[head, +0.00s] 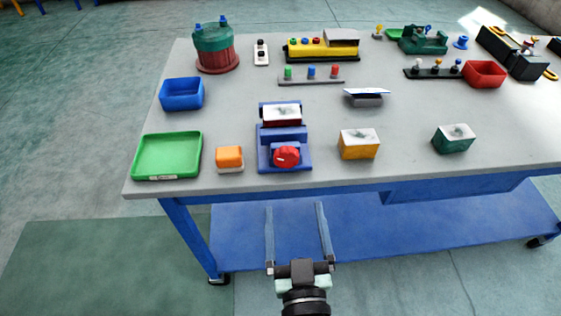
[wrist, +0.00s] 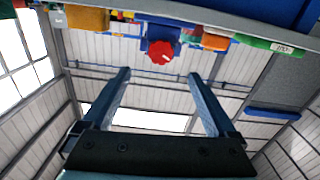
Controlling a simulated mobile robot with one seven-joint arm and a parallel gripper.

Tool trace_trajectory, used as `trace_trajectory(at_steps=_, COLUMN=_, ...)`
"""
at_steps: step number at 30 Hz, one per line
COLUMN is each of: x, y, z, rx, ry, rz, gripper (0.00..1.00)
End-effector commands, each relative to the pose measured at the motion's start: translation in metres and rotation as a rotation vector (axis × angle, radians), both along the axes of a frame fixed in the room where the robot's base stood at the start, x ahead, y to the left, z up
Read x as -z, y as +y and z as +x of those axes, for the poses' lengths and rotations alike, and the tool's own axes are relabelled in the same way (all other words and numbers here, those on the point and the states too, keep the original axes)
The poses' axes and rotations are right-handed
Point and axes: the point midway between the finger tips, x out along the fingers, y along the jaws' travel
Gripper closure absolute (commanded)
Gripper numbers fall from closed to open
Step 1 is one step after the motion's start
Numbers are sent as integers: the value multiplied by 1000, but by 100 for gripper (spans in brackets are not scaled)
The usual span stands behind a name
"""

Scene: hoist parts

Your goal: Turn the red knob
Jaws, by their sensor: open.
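The red knob (head: 286,157) is on the front of a blue device (head: 264,158) near the table's front edge. In the wrist view the red knob (wrist: 160,52) shows at the top centre, beyond the fingers. My gripper (head: 295,205) is open and empty. It is in front of the table edge, apart from the knob, with its fingers pointing towards the table. In the wrist view the two fingers of my gripper (wrist: 155,75) stand wide apart.
The grey table (head: 215,110) has a blue frame and lower shelf. A green tray (head: 168,155) and an orange block (head: 229,156) are left of the device. A yellow block (head: 358,146) and a green block (head: 453,140) stand to its right. Several parts stand farther back.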

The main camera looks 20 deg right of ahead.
Motion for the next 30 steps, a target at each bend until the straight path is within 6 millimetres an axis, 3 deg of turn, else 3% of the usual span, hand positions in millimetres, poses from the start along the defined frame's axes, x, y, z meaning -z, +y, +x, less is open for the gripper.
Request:
trace_trajectory(at_steps=18, x=-2, y=-26, z=95, rx=-4, ry=-1, rz=0, gripper=7)
trace_trajectory(at_steps=30, x=-1, y=-31, z=110, rx=-4, ry=0, rz=0, gripper=7)
